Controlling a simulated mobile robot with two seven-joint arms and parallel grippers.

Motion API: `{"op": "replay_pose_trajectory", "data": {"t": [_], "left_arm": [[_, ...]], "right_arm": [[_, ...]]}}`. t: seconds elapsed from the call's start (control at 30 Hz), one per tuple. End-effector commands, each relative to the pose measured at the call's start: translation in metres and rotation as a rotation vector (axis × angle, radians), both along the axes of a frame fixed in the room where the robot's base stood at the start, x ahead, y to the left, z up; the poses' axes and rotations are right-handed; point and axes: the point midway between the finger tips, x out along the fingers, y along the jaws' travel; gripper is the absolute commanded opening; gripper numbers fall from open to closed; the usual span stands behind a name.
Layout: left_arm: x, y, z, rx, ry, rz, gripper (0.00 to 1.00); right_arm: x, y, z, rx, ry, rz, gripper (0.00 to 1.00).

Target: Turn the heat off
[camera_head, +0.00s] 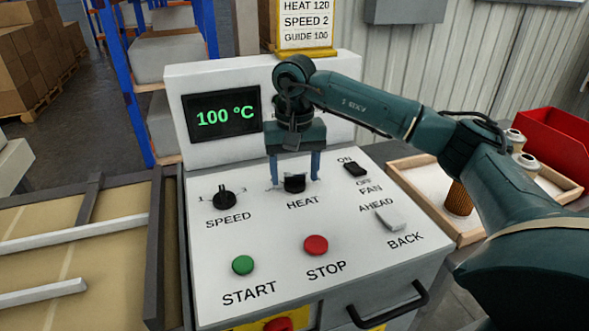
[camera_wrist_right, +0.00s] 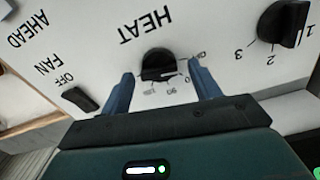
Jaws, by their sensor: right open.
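The black HEAT knob (camera_head: 294,183) sits on the white sloped control panel (camera_head: 275,228), above its HEAT label. My right gripper (camera_head: 294,178) reaches down over it with the blue fingers open, one on each side of the knob. In the right wrist view the knob (camera_wrist_right: 158,65) lies between the fingertips (camera_wrist_right: 163,78), with a gap on both sides. Its white pointer line and part of the dial marks show there. The display (camera_head: 222,111) reads 100 °C in green. My left gripper is out of view.
The SPEED knob (camera_head: 224,200) is left of the HEAT knob. The FAN switch (camera_head: 356,169) and AHEAD/BACK switch (camera_head: 390,218) are to the right. Green START (camera_head: 243,265) and red STOP (camera_head: 316,245) buttons are nearer. A sign (camera_head: 305,24) reads HEAT 120, SPEED 2, GUIDE 100.

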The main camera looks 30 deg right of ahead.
Motion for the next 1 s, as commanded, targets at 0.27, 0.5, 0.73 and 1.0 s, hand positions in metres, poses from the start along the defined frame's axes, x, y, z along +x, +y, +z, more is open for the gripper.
{"op": "replay_pose_trajectory", "data": {"t": [0.27,0.5,0.73,1.0], "left_arm": [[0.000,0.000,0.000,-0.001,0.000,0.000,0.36],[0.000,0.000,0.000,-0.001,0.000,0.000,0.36],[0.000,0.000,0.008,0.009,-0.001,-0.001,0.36],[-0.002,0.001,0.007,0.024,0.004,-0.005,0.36]], "right_arm": [[0.001,0.000,0.016,0.000,-0.003,-0.001,0.62],[0.001,0.001,0.069,0.001,-0.006,0.000,0.62],[0.000,0.000,0.115,-0.001,-0.003,0.000,0.62],[0.000,0.000,0.132,0.000,0.000,0.000,0.62]]}}
